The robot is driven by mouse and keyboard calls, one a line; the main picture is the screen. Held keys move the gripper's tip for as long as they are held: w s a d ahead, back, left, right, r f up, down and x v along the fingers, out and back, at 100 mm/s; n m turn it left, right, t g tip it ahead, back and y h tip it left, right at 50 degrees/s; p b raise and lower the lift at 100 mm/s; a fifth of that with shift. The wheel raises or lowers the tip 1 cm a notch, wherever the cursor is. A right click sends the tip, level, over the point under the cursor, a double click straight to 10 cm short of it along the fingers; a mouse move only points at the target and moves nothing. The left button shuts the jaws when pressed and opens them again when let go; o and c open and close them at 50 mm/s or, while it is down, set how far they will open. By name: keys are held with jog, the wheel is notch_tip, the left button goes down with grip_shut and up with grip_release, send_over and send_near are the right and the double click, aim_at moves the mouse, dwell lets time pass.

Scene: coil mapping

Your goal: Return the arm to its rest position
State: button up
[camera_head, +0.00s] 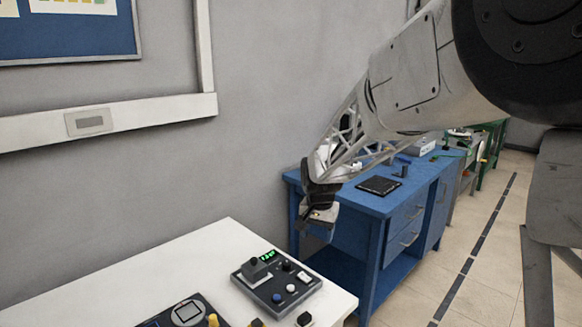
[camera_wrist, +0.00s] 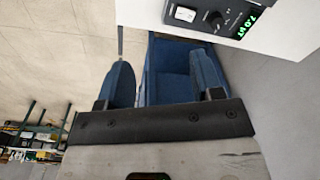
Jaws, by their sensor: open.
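My gripper (camera_head: 322,213) hangs in the air at the end of my arm, pointing down. In the head view it shows above and beyond the far right part of the white table (camera_head: 205,262), in front of the blue workbench (camera_head: 372,204). In the wrist view its two fingers (camera_wrist: 163,78) stand well apart with nothing between them. The dark device (camera_head: 276,284) with a green display sits on the white table, below and left of my gripper. It also shows at the top of the wrist view (camera_wrist: 222,18), reading about 7.0 pT.
Another dark panel (camera_head: 185,312) and small yellow and black parts lie at the table's near edge. A black pad (camera_head: 379,186) lies on the workbench. A grey wall stands behind. Tiled floor (camera_head: 500,215) on the right is open, apart from my own body.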

jog(key=s+d+r+n+t, duration=0.1)
jog(key=s+d+r, duration=0.3)
jog(key=s, duration=0.5)
jog(key=s+d+r+n, duration=0.1)
jog(key=s+d+r, duration=0.2)
jog(key=s, duration=0.7)
jog(key=s+d+n, duration=0.1)
jog(key=s+d, duration=0.1)
jog(key=s, duration=0.8)
jog(key=s+d+f+n, duration=0.1)
jog(key=s+d, duration=0.1)
jog(key=s, duration=0.8)
jog(key=shift+f+t, duration=0.2)
jog(key=shift+t, duration=0.2)
